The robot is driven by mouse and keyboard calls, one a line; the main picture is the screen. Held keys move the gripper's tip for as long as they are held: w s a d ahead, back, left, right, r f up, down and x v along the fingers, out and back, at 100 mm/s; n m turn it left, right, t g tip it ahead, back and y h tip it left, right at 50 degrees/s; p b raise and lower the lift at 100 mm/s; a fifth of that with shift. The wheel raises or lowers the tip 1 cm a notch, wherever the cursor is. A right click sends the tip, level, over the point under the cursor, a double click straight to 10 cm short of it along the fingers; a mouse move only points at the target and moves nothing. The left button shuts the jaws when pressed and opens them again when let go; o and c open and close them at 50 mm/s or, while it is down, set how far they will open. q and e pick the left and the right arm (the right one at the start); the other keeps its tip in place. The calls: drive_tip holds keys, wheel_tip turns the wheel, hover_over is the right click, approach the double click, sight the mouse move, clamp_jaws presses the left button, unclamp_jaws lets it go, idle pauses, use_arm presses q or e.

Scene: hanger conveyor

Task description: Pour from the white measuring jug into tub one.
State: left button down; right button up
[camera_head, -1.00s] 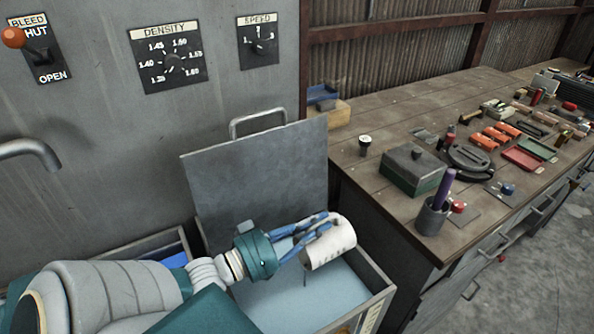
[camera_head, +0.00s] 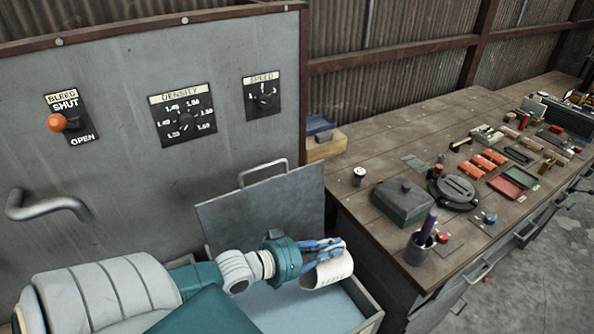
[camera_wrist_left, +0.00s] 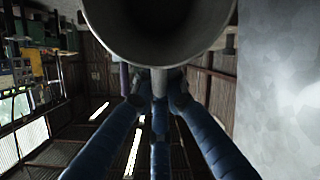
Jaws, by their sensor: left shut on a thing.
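The white measuring jug (camera_head: 328,273) is in my left gripper (camera_head: 336,246), whose blue fingers are shut on its handle. The jug is tipped over above an open tub (camera_head: 367,322) with a pale blue-grey surface inside. I cannot make out a stream or a tub number. In the left wrist view, the jug's grey rim and dark inside (camera_wrist_left: 157,22) fill the top, and the fingers (camera_wrist_left: 160,100) meet at its handle. My right gripper is not in view.
A raised grey lid (camera_head: 265,208) with a handle stands behind the tub. A workbench (camera_head: 335,190) with a green box (camera_head: 402,203), a pen cup (camera_head: 418,250) and several tools is on the right.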

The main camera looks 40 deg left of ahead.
use_arm(q)
drive_tip(key=shift+w+d+r, duration=0.1)
drive_tip(key=shift+w+r, duration=0.15)
drive_tip(key=shift+r, duration=0.1)
drive_tip(key=shift+f+g, duration=0.3)
drive_tip(key=shift+w+d+r+g+p, duration=0.1)
drive_tip(key=shift+w+r+g+p, duration=0.3)
drive_tip(key=shift+p, duration=0.8)
drive_tip(key=shift+w+g+y+p, duration=0.15)
drive_tip(key=shift+g+y+p, duration=0.15)
drive_tip(key=shift+p, duration=0.05)
drive_tip(key=shift+w+d+f+g+b, duration=0.15)
drive_tip(key=shift+w+f+g+b, duration=0.05)
drive_tip(key=shift+w+g+b, duration=0.2)
drive_tip(key=shift+w+d+g+y, duration=0.2)
drive_tip(key=shift+w+g+y, duration=0.2)
drive_tip(key=shift+w+g, duration=0.5)
drive_tip(key=shift+s+f+g, duration=0.15)
drive_tip(key=shift+f+g, duration=0.1)
drive_tip(key=shift+g, duration=0.15)
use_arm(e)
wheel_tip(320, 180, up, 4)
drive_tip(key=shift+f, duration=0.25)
